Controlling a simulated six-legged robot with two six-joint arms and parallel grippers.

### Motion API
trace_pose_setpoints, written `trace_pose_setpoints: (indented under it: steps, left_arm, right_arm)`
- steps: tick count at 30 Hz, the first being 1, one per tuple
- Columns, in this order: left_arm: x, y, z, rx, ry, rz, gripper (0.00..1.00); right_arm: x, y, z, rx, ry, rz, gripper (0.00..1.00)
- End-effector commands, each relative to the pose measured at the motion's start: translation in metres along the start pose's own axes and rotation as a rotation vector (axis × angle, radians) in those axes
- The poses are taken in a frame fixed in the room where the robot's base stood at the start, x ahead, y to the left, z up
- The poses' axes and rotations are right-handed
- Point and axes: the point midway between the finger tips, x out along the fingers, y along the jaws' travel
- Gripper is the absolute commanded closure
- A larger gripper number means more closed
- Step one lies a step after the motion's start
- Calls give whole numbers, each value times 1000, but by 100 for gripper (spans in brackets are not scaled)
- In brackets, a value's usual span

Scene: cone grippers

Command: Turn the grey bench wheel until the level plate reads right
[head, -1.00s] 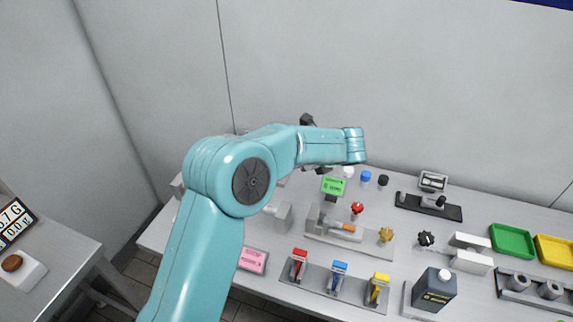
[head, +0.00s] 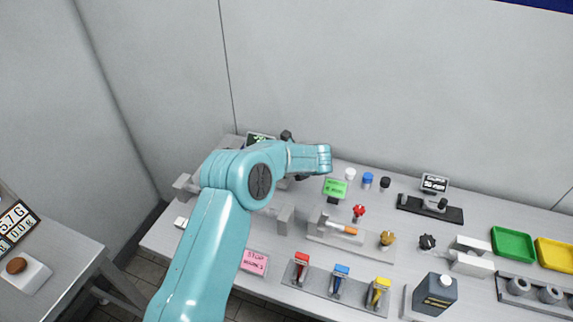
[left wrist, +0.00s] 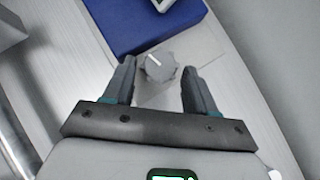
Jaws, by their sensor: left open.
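In the left wrist view a grey knob-like wheel (left wrist: 158,66) with a pale pointer line sits on a pale base plate. My left gripper (left wrist: 157,72) is open, its two dark fingers on either side of the wheel with a gap to each. In the head view my left arm hides the wheel, and only a dark part near the gripper shows above the wrist. A dark display with green marks (head: 260,139) is partly hidden behind the arm; I cannot read it, nor tell whether it is the level plate. My right gripper is not in view.
A blue block (left wrist: 135,22) lies just beyond the wheel. On the bench are a green sign (head: 335,188), a pink sign (head: 254,262), red, blue and yellow switches, a dark bottle (head: 435,294), and green and yellow trays (head: 513,244). A wall stands behind.

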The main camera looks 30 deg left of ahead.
Motion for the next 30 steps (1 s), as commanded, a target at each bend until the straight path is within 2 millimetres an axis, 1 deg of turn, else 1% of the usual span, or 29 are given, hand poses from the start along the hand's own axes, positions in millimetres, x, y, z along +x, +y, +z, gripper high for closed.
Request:
trace_pose_setpoints:
  steps: [3,10,11,12,14,17,23,30]
  left_arm:
    - [5,0,0,0,0,1,43]
    - [6,0,1,0,0,0,43]
    - [6,0,1,0,0,0,53]
    - [6,0,1,0,0,1,66]
    - [6,0,1,0,0,1,85]
    - [6,0,1,1,0,-1,85]
    - [8,3,0,71,-2,-70,85]
    - [6,2,2,87,-1,-87,85]
  right_arm:
    - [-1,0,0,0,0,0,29]
    - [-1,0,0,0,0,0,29]
    - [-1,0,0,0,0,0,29]
    - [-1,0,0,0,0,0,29]
    - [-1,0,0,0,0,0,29]
    - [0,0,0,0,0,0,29]
    - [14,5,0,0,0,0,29]
    - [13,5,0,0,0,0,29]
